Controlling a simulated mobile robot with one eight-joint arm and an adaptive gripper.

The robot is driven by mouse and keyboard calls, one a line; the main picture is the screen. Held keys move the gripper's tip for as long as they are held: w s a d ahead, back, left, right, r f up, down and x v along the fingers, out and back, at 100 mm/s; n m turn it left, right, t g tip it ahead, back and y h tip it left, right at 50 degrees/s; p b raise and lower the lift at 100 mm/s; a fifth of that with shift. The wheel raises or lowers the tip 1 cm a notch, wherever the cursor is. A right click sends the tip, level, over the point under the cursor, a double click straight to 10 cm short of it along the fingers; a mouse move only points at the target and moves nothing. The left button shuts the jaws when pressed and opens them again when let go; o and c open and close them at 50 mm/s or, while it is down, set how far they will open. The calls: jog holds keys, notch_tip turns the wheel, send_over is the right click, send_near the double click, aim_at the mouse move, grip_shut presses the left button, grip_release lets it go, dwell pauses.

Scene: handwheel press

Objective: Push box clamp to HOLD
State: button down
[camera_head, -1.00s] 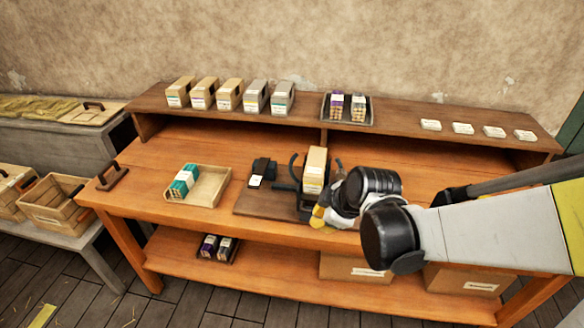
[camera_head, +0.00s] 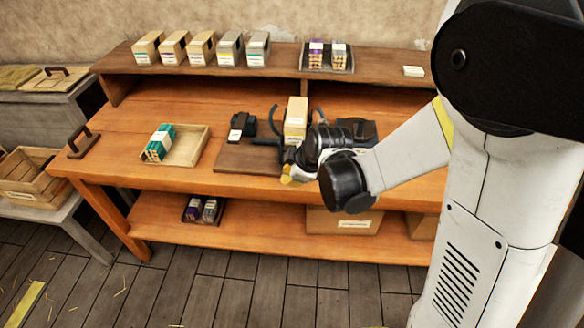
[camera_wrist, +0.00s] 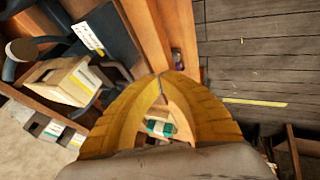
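The press stands on a dark board (camera_head: 240,158) on the wooden bench, with dark curved bars around a tan box (camera_head: 296,118). The box is upright in the head view and also shows in the wrist view (camera_wrist: 65,80). A black block with a white label (camera_head: 241,128) stands left of the box; I cannot tell whether it is the box clamp. My gripper (camera_head: 287,179) is at the front of the press, low and just before the box. In the wrist view its yellow fingers (camera_wrist: 162,77) meet at the tips with nothing between them. My wrist hides the press's lower right part.
A wooden tray (camera_head: 203,146) with teal-wrapped bundles (camera_head: 159,143) lies left of the press. Several file boxes (camera_head: 202,47) and a dark tray of bundles (camera_head: 328,69) stand on the raised back shelf.

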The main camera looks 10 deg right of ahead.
jog(key=shift+w+d+f+b, duration=0.1)
jog(key=shift+w+d+f, duration=0.1)
jog(key=shift+w, duration=0.45)
jog(key=shift+w+d+f+b, duration=0.1)
jog(key=shift+w+d+b, duration=0.05)
jog(key=shift+w, duration=0.45)
jog(key=shift+w+d+f+b, duration=0.1)
jog(key=shift+w+d+f, duration=0.1)
jog(key=shift+w, duration=0.45)
jog(key=shift+w+d, duration=0.2)
jog(key=shift+w, duration=0.4)
jog(key=shift+w+d, duration=0.2)
jog(key=shift+w, duration=0.35)
jog(key=shift+s+a, duration=0.1)
